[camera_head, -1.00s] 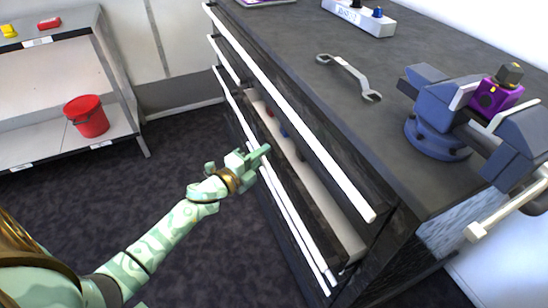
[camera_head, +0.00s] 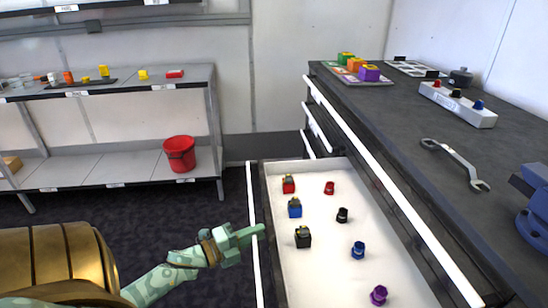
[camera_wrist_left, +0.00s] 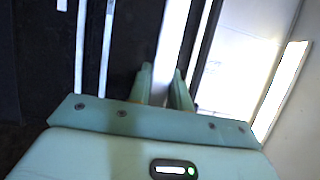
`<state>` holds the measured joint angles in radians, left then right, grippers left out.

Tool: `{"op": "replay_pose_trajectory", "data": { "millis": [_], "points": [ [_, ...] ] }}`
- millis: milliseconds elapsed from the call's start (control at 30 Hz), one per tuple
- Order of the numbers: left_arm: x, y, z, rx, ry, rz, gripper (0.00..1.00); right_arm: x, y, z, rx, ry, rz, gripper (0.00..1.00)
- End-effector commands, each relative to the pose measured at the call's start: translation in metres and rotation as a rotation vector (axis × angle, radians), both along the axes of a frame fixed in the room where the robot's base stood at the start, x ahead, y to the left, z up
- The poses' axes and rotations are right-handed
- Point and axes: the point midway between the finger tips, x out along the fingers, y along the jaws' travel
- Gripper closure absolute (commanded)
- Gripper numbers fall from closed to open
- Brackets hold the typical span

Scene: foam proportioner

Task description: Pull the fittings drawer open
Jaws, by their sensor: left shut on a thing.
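The fittings drawer (camera_head: 330,278) stands pulled out from the dark bench cabinet, its white tray in plain view. Several small fittings lie in it, among them a blue one (camera_head: 358,250), a black one (camera_head: 303,237), a red one (camera_head: 288,183) and a purple one (camera_head: 379,295). My left gripper (camera_head: 258,232) is at the drawer's front edge, shut on the white drawer handle (camera_head: 252,190). In the left wrist view the fingers (camera_wrist_left: 162,88) sit on both sides of the white handle strip (camera_wrist_left: 170,50). My right gripper is not in view.
The bench top (camera_head: 420,110) holds a wrench (camera_head: 455,163), a blue vise (camera_head: 535,205), a white block with knobs (camera_head: 458,103) and a tray of coloured parts (camera_head: 358,72). A shelf (camera_head: 110,90) with a red bucket (camera_head: 179,153) stands at the back left. Dark floor lies between.

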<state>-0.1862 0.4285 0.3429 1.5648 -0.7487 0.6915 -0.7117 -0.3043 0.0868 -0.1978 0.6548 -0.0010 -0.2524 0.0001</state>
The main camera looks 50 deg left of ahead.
Motion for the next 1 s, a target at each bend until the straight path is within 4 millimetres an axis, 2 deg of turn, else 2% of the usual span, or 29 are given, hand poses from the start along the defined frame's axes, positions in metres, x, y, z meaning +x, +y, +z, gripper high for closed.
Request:
{"op": "replay_pose_trajectory", "data": {
  "millis": [100, 333, 500, 867, 900, 967, 1000],
  "points": [
    [-0.018, 0.011, -0.001, 0.0, 0.004, 0.0, 1.0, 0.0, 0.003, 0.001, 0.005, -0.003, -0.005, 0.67],
    [-0.039, 0.026, -0.001, 0.0, 0.004, -0.001, 1.0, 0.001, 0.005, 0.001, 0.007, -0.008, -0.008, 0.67],
    [-0.046, 0.03, -0.002, -0.001, 0.003, -0.001, 1.0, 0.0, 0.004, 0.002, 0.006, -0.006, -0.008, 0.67],
    [-0.047, 0.03, -0.002, -0.001, 0.003, -0.002, 1.0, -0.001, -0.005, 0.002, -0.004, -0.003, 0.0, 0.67],
    [-0.047, 0.03, -0.002, -0.001, 0.003, -0.002, 0.75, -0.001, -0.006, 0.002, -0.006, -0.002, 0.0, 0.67],
    [-0.046, 0.03, -0.002, 0.0, 0.003, -0.001, 0.58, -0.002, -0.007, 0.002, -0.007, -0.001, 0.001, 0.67],
    [-0.046, 0.03, -0.001, -0.001, 0.002, -0.001, 0.58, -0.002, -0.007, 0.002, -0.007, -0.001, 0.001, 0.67]
  ]
}}
